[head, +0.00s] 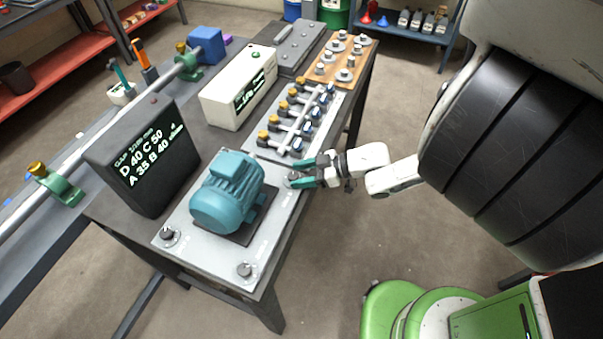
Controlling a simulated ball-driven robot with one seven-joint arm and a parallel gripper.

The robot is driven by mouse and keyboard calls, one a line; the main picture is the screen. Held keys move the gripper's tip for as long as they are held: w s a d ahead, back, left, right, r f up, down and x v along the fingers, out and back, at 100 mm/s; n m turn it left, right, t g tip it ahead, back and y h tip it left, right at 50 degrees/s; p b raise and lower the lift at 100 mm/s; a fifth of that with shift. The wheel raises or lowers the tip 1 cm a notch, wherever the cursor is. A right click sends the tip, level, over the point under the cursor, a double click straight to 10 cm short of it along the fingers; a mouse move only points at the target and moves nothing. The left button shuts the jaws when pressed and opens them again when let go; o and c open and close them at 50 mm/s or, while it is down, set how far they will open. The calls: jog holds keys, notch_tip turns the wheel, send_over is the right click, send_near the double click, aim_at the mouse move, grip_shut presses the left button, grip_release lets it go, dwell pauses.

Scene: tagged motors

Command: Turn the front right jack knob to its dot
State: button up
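A teal motor (228,193) sits on a light grey plate (205,262) at the near end of the bench. A jack knob (170,236) stands at the plate's left corner and another knob (245,270) at its near corner. A third knob (292,177) is at the right side of the plate, partly hidden by my gripper. My gripper (299,173) reaches in from the right, its teal fingers apart at that third knob, one on the far side and one on the near side. Contact with the knob cannot be made out. The knobs' dots are too small to see.
A dark display box (145,155) left of the motor reads "GAP 1/100 mm, D 40 C 50, A 35 B 40". Behind the motor are a valve manifold (297,120), a white box (240,88) and a wooden board (350,68) with knobs.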

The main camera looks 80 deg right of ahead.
jog(key=a+p+v, duration=0.1)
jog(key=p+v, duration=0.1)
jog(key=v, duration=0.8)
jog(key=shift+s+d, duration=0.35)
jog(key=shift+d, duration=0.2)
jog(key=shift+r, duration=0.1)
